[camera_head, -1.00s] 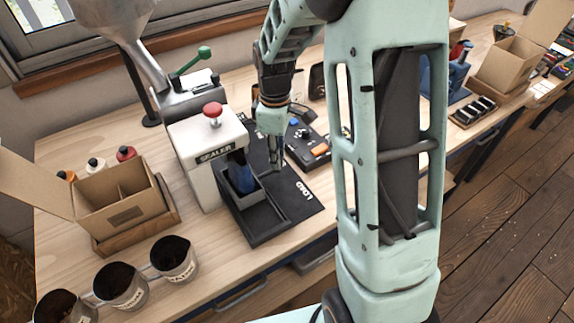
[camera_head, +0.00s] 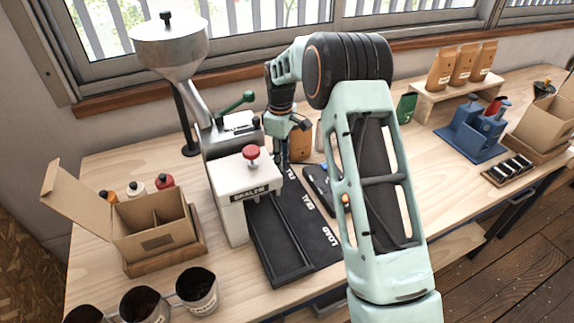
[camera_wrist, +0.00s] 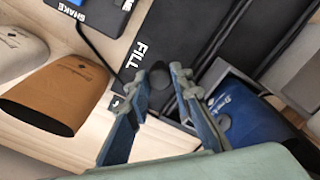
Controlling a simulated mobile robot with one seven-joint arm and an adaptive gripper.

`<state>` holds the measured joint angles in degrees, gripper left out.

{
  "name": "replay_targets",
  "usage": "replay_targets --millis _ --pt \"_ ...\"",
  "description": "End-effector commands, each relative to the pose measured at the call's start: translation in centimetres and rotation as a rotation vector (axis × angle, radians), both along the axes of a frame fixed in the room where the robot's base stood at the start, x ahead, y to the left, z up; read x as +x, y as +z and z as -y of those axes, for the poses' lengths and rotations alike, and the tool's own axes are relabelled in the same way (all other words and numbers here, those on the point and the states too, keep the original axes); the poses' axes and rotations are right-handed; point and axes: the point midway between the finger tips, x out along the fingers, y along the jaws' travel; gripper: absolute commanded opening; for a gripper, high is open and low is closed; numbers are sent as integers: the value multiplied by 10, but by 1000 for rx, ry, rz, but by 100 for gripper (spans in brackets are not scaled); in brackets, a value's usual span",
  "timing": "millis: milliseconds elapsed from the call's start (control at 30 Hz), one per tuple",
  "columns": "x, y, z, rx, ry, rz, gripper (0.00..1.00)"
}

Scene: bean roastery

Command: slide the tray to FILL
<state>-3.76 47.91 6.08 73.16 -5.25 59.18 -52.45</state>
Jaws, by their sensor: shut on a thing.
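The tray (camera_wrist: 221,73) is a small grey open box on the black slide track (camera_head: 270,245), with a blue bag (camera_wrist: 250,118) in it. In the wrist view my gripper (camera_wrist: 160,88) is shut on the dark knob at the tray's side. The white FILL marking (camera_wrist: 136,55) lies just left of the fingertips, close to the tray. In the head view my gripper (camera_head: 283,162) is behind the sealer (camera_head: 240,190), at the track's far end, and the tray is hidden there. The LOAD marking (camera_head: 330,237) is at the near end, where the track is empty.
The hopper (camera_head: 168,40) and its chute stand behind the sealer. A brown bag (camera_wrist: 55,95) stands near my gripper. An open carton (camera_head: 152,225) and several cups (camera_head: 197,290) are at the left. A control panel (camera_head: 318,185) lies right of the track.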

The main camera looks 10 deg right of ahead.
Motion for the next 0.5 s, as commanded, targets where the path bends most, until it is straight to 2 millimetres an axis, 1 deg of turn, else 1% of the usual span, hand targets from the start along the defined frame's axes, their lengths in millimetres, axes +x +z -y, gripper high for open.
replay_targets --millis 33,200,500 --pt "5 1 -2 0 0 2 0" --pt "14 1 -5 0 0 2 0" --pt "19 1 -6 0 1 6 0"
